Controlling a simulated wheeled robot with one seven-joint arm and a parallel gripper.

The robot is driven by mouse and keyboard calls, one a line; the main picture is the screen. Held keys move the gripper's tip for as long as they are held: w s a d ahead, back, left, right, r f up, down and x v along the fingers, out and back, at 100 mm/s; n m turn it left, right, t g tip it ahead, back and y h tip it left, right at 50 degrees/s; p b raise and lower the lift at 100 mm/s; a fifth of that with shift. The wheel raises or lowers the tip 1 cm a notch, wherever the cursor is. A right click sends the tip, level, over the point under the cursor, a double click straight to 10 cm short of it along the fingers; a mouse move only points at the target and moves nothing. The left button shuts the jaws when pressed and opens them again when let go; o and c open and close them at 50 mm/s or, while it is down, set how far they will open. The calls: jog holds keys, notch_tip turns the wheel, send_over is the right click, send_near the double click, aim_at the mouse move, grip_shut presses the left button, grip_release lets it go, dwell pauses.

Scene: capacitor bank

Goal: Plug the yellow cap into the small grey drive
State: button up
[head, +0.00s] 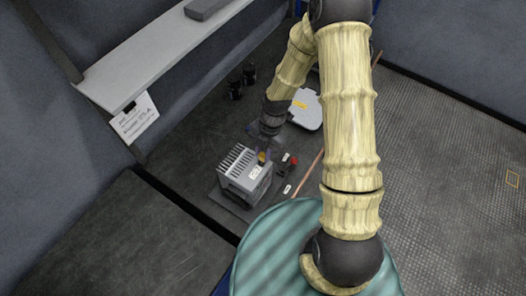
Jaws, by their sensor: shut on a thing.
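The small grey drive (240,180) is a finned grey box on a dark base plate, left of centre in the head view. The yellow cap (262,157) shows as a small yellow spot at the drive's upper right edge. My gripper (262,148) points down over that edge and is shut on the yellow cap. The fingers are small and dark here, and part of the cap is hidden by them. I cannot tell whether the cap touches the drive or sits just above it.
A red and black part (289,161) lies right of the drive. Behind are a light grey cover (308,112) with a yellow label and dark cylinders (235,88). A copper rod (308,174) lies at right.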

jog(key=shift+f+b, duration=0.45)
jog(key=shift+f, duration=0.15)
dwell(0.3)
jog(key=o, duration=1)
jog(key=shift+r, duration=0.1)
jog(key=b+v, duration=0.2)
jog(key=v, duration=1.5)
jog(key=shift+r+b, duration=0.2)
jog(key=shift+b, duration=0.1)
